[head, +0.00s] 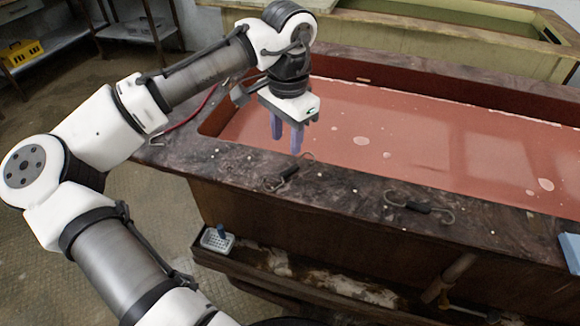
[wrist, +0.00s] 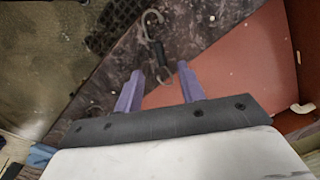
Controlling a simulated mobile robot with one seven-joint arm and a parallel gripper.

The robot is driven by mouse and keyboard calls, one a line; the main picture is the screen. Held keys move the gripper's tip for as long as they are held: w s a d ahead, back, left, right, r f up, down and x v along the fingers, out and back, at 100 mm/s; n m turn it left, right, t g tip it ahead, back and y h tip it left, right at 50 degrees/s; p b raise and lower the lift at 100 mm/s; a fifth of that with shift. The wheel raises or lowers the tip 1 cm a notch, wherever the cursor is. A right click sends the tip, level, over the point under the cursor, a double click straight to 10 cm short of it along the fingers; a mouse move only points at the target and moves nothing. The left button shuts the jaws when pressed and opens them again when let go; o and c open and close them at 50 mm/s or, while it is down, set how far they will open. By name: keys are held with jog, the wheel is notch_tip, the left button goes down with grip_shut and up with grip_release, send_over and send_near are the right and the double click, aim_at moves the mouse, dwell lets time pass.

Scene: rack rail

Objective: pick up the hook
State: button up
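A metal hook with a black grip (head: 283,177) lies on the dark stained ledge of the tank, just below and in front of my gripper in the head view. In the wrist view a hook with a black middle and curved metal ends (wrist: 159,50) lies beyond the fingertips, in line with the gap between them. My gripper (head: 288,142) points down above the tank's near edge, with its two purple fingers apart and nothing between them. In the wrist view the gripper (wrist: 160,76) is also open and apart from the hook. A second similar hook (head: 418,207) lies farther right on the ledge.
The tank holds reddish liquid (head: 350,135) with pale floating spots. Its dark ledge (head: 340,197) is mostly clear between the two hooks. A light blue object (head: 572,252) sits at the right edge.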

aim_at(287, 170)
jog(key=shift+f+p, duration=0.9)
jog(key=shift+f, duration=3.35)
grip_shut()
